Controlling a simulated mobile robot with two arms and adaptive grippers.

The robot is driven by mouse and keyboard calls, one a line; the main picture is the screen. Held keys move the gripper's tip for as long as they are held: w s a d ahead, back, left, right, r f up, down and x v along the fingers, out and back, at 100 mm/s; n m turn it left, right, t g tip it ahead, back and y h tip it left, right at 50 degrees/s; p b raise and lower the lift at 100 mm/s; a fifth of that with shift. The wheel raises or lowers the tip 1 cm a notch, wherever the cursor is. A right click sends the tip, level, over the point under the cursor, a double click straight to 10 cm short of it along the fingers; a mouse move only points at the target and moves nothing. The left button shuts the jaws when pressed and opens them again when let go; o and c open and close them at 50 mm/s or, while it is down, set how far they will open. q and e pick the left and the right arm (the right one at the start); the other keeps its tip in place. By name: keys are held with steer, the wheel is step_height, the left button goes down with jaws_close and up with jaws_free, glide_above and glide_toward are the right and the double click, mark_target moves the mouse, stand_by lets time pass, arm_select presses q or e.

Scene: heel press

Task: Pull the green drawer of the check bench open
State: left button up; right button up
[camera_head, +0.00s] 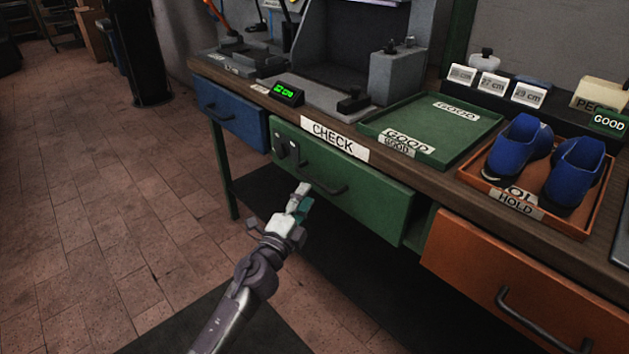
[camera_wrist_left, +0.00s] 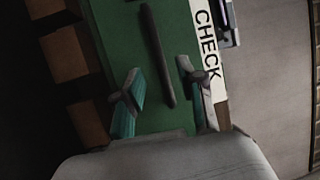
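The green drawer (camera_head: 370,203) is under the bench top, below the CHECK label (camera_head: 334,138). No inside of it shows, so it looks shut. Its dark bar handle (camera_head: 325,188) runs across the front. My left gripper (camera_head: 300,199) is in front of the drawer, near the handle's left part. In the left wrist view, its two fingers (camera_wrist_left: 163,97) are spread. The handle (camera_wrist_left: 158,55) stretches ahead, its near end in line with the gap between them. Contact with the handle cannot be told. The right gripper is not in view.
A blue drawer (camera_head: 230,112) is to the left and an orange drawer (camera_head: 480,265) to the right. On the bench are a green GOOD tray (camera_head: 468,138) and an orange HOLD tray (camera_head: 478,182) with blue shoes (camera_head: 518,150). The tiled floor (camera_head: 110,230) at left is clear.

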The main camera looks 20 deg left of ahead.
mark_target(314, 179)
arm_select(q)
steer(key=x, duration=0.6)
steer(key=shift+w, duration=0.15)
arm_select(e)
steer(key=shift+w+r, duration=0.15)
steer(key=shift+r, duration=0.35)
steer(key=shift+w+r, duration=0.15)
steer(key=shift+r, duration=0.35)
arm_select(q)
jaws_close()
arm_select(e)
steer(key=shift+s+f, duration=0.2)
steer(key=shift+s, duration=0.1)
